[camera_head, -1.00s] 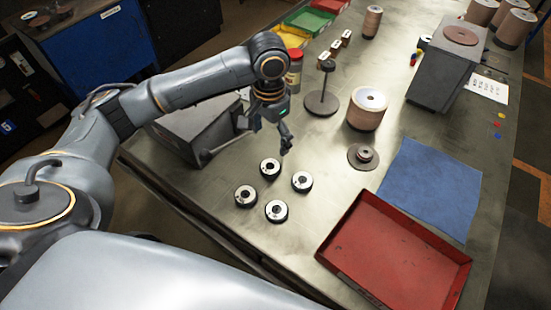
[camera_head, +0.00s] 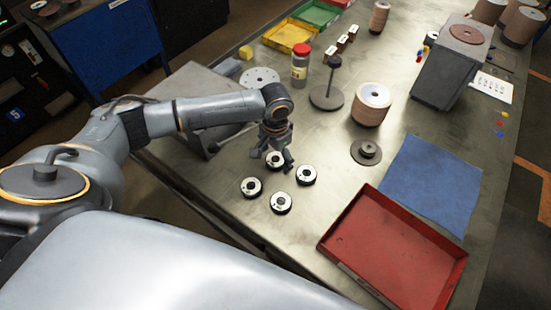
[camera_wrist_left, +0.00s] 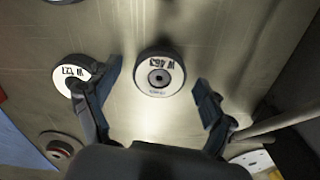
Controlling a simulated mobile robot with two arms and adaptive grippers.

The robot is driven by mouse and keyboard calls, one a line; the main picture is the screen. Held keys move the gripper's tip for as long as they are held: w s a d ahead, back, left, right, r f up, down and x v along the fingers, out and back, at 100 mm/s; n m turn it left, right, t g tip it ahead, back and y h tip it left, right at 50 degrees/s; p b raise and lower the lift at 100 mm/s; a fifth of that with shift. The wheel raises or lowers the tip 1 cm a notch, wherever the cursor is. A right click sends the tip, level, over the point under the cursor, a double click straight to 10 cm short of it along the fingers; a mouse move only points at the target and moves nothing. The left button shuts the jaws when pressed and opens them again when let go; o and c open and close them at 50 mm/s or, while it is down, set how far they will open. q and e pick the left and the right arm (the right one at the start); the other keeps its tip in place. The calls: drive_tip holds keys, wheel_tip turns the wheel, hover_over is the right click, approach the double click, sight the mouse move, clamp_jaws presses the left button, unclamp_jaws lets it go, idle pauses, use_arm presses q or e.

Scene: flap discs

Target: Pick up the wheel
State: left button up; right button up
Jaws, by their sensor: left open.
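Several small wheels with dark rims and white labelled faces lie flat in a cluster on the metal bench: a back one (camera_head: 275,161), a left one (camera_head: 252,187), a front one (camera_head: 281,202) and a right one (camera_head: 306,175). My left gripper (camera_head: 273,160) is open and pointing down over the back wheel, partly covering it. In the left wrist view, a wheel marked W 463 (camera_wrist_left: 160,75) lies between the spread fingers (camera_wrist_left: 158,82), apart from both. A wheel marked W 127 (camera_wrist_left: 72,72) is partly hidden behind the left finger. My right gripper is not seen.
A red tray (camera_head: 335,258) and blue cloth (camera_head: 430,180) lie to the right. A hubbed disc (camera_head: 366,152), a stacked roll (camera_head: 371,104), a spindle stand (camera_head: 327,97) and a red-lidded jar (camera_head: 300,65) stand behind. A grey box sits under my left arm.

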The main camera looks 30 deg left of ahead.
sight(276, 159)
use_arm(q)
drive_tip(key=c, duration=1.3)
drive_tip(key=shift+r, duration=0.55)
wheel_tip(276, 159, up, 9)
drive_tip(key=shift+b, duration=0.85)
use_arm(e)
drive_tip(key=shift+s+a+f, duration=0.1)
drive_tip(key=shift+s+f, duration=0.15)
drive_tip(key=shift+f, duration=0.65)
use_arm(q)
drive_tip(key=o, duration=0.3)
drive_tip(key=shift+c, duration=1.3)
